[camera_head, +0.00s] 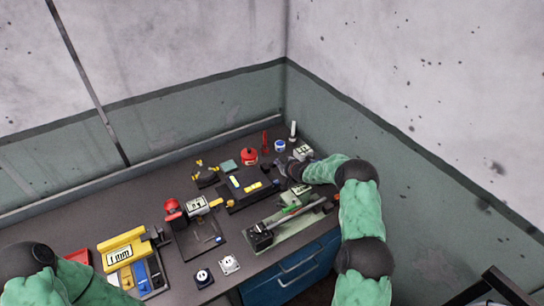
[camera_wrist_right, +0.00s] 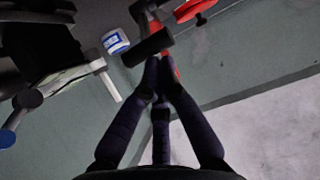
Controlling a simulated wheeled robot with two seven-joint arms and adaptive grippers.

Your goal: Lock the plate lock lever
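In the wrist view, a short black cylindrical handle (camera_wrist_right: 148,47) lies across the view just beyond my right gripper (camera_wrist_right: 157,66). It may be the lever's grip; I cannot tell for sure. My right gripper's dark fingers converge with their tips close together at the handle's lower right end. I cannot tell if they touch or hold it. In the head view, my right gripper (camera_head: 284,165) is at the back right of the bench, beside a black fixture (camera_head: 236,201) with yellow parts. The lever is too small to make out there. My left gripper is out of view.
A red container (camera_head: 249,156) and a blue-and-white jar (camera_head: 280,146) stand near the right gripper. A yellow box (camera_head: 122,247) is at the left. Walls close off the bench's back and right.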

